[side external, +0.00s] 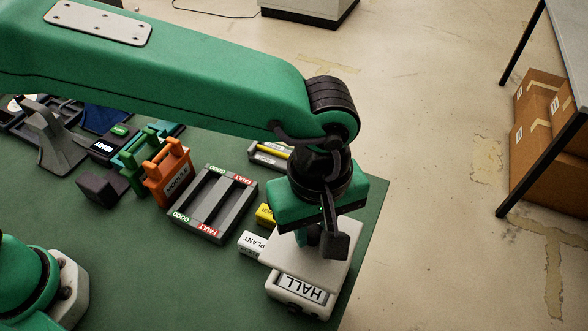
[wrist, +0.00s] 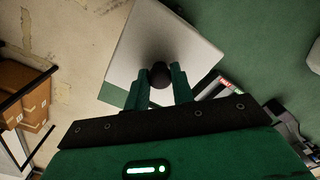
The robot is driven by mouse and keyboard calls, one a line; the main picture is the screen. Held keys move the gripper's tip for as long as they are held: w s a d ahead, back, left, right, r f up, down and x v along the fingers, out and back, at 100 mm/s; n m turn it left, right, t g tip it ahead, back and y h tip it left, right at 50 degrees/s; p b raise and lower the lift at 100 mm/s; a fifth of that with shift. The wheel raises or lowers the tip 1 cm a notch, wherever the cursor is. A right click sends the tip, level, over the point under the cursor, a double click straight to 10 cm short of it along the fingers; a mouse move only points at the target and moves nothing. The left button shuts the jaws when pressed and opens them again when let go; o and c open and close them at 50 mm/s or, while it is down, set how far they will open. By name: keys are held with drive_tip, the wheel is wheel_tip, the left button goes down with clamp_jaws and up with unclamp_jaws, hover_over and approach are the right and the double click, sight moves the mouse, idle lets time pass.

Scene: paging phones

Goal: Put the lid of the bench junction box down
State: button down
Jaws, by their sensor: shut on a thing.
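The white lid (side external: 341,262) is a flat square plate with a dark round knob. It also shows in the wrist view (wrist: 145,45), where its knob (wrist: 160,75) sits between my fingertips. My gripper (side external: 321,238) is shut on the lid's knob; in the wrist view its two green fingers (wrist: 163,82) flank it. A white box (side external: 290,303) with a HALL label is below and in front of the lid near the table's right edge; it looks like the junction box. The lid hides much of it, and I cannot tell whether the two touch.
A white PLANT block (side external: 252,243) and a yellow block (side external: 265,215) are close on the left. A grey GOOD/FAULT rack (side external: 212,203) and an orange module (side external: 168,176) stand farther left. The green table (side external: 170,280) is clear at front left; its right edge is close.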

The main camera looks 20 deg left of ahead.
idle(0.4)
drive_tip(key=shift+w+d+f, duration=1.35)
drive_tip(key=shift+w+f, duration=0.25)
drive_tip(key=shift+f, duration=0.05)
drive_tip(key=w+a+f, duration=0.1)
drive_tip(key=w+f, duration=0.1)
drive_tip(key=w, duration=0.1)
drive_tip(key=w+f, duration=0.2)
drive_tip(key=w, duration=0.2)
drive_tip(key=w+a+f, duration=0.1)
drive_tip(key=w+f, duration=0.2)
drive_tip(key=w, duration=0.1)
drive_tip(key=shift+w+a, duration=0.2)
drive_tip(key=shift+a, duration=0.15)
drive_tip(key=shift+f, duration=2)
drive_tip(key=shift+f, duration=0.1)
drive_tip(key=c, duration=1.2)
unclamp_jaws()
